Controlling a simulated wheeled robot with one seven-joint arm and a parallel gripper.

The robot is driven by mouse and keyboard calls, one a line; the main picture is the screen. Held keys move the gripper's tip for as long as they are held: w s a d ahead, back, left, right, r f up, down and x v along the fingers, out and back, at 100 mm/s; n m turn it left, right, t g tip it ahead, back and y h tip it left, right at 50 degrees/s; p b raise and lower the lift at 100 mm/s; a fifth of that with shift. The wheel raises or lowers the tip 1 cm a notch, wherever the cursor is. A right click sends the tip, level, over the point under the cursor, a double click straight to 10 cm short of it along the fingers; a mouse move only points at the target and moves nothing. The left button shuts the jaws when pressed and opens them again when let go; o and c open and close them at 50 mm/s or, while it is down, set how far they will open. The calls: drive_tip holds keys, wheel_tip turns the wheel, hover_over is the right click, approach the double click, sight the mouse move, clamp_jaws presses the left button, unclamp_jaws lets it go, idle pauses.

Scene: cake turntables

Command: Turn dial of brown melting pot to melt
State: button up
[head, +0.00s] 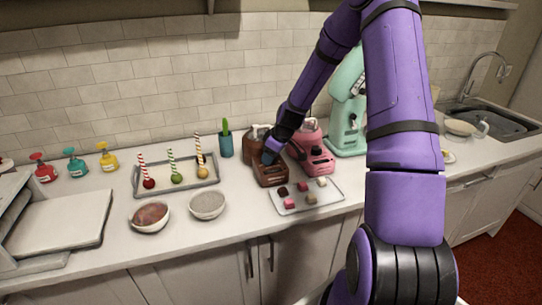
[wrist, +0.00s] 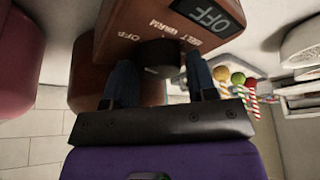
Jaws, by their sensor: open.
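The brown melting pot (head: 270,177) stands on the counter, left of a pink one of similar shape. My gripper (head: 269,157) is at its front, partly covering it. In the wrist view the brown pot (wrist: 118,22) shows its front panel with a dark round dial (wrist: 158,57), small labels around it including WARM and OFF, and a dark display (wrist: 208,13) reading OFF. My gripper (wrist: 161,80) is open, with one blue finger on each side of the dial. I cannot tell whether the fingers touch it.
The pink melting pot (head: 318,158) is close on the right, with a mint mixer (head: 347,105) beyond. A tray of small cubes (head: 290,207) lies in front. Two bowls, one grey (head: 207,205), and a cake-pop tray (head: 140,186) are to the left.

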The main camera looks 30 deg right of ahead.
drive_tip(key=c, duration=0.6)
drive_tip(key=shift+m, duration=0.3)
drive_tip(key=m+h, duration=0.1)
drive_tip(key=m, duration=0.1)
drive_tip(key=shift+a+m+t, duration=0.1)
drive_tip(key=shift+m+t, duration=0.2)
drive_tip(key=m+h, duration=0.2)
drive_tip(key=m, duration=0.3)
drive_tip(key=shift+a, duration=0.1)
drive_tip(key=m+h, duration=0.1)
drive_tip(key=m, duration=0.2)
drive_tip(key=m+g+h, duration=0.1)
drive_tip(key=m, duration=0.2)
drive_tip(key=shift+a, duration=0.1)
drive_tip(key=m+g, duration=0.1)
drive_tip(key=m, duration=0.1)
drive_tip(key=m+h, duration=0.1)
drive_tip(key=m, duration=0.2)
drive_tip(key=shift+w+g, duration=0.1)
drive_tip(key=shift+g, duration=0.3)
drive_tip(key=shift+m+h, duration=0.3)
drive_tip(key=shift+m, duration=0.1)
